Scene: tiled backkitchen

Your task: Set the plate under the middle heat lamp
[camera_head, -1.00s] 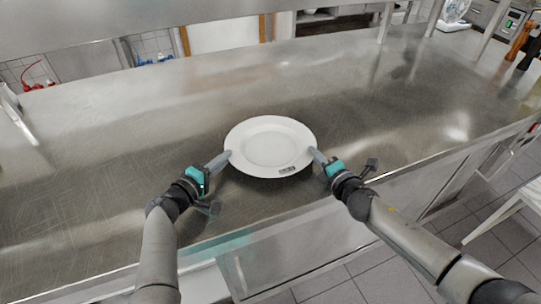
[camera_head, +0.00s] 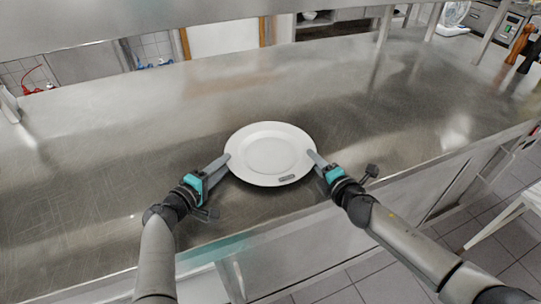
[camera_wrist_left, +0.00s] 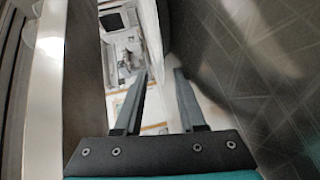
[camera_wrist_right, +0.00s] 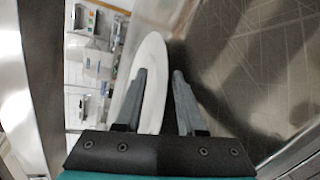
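The white plate (camera_head: 270,137) lies flat, apparently on the steel counter, with a small dark mark on its near rim. My left gripper (camera_head: 226,160) is at the plate's left rim, its fingers apart; I cannot tell whether they touch it. The left wrist view shows the gap between its fingers (camera_wrist_left: 160,75). My right gripper (camera_head: 312,157) is at the plate's right rim, its fingers apart. In the right wrist view the plate (camera_wrist_right: 153,60) reaches partly between the fingers (camera_wrist_right: 160,75). No heat lamp can be made out in any view.
The steel counter (camera_head: 120,130) is clear around the plate to the left, right and back. A steel shelf (camera_head: 90,25) crosses the top left. Posts (camera_head: 385,25) stand at the back right. Dark and brown-handled items (camera_head: 522,45) stand at the far right.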

